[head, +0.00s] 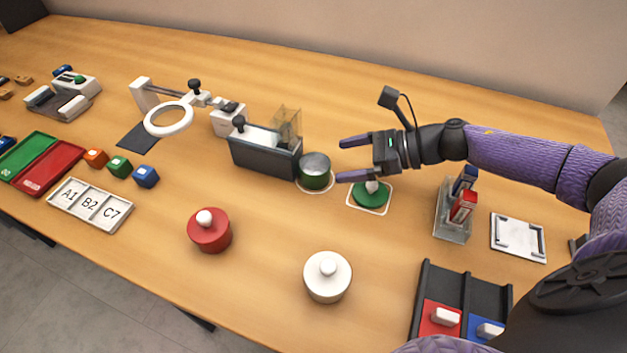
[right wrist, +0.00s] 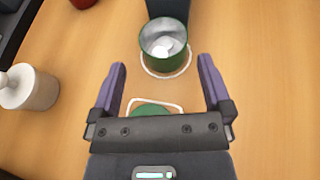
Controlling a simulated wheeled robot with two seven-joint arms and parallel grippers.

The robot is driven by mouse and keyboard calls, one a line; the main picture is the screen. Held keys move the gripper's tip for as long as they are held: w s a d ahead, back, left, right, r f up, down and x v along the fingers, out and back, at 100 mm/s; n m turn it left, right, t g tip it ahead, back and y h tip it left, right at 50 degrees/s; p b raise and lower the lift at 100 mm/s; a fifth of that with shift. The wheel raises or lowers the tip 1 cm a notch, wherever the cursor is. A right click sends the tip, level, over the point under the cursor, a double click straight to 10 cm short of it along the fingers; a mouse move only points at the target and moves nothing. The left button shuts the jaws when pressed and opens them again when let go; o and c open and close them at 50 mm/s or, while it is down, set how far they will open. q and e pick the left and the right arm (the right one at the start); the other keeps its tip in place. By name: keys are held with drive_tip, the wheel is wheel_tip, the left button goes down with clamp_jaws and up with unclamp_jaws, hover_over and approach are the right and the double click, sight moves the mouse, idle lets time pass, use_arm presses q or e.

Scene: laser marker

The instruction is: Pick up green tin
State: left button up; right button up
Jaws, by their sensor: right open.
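The green tin (head: 316,173) is an open round can with a silvery inside, standing on a white ring mark beside the dark grey machine. In the right wrist view the green tin (right wrist: 164,48) stands upright ahead of the fingertips, with something pale inside. My right gripper (head: 346,159) is open and empty; its purple fingers point toward the tin. In the right wrist view the fingers (right wrist: 160,80) are spread on either side of the line to the tin, short of it. A green lid with a pale knob (head: 371,194) lies under the gripper in a white outlined square. My left gripper is not in view.
The dark grey machine (head: 262,154) stands right behind and left of the tin. A red lidded tin (head: 209,233) and a white lidded tin (head: 327,278) stand nearer the front. A clear holder with blocks (head: 453,222) is at right. Table between is clear.

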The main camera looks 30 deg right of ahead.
sight(316, 171)
drive_tip(key=x, duration=0.6)
drive_tip(key=shift+w+a+f+b, duration=0.1)
drive_tip(key=shift+w+f+b, duration=0.15)
drive_tip(key=shift+b, duration=0.05)
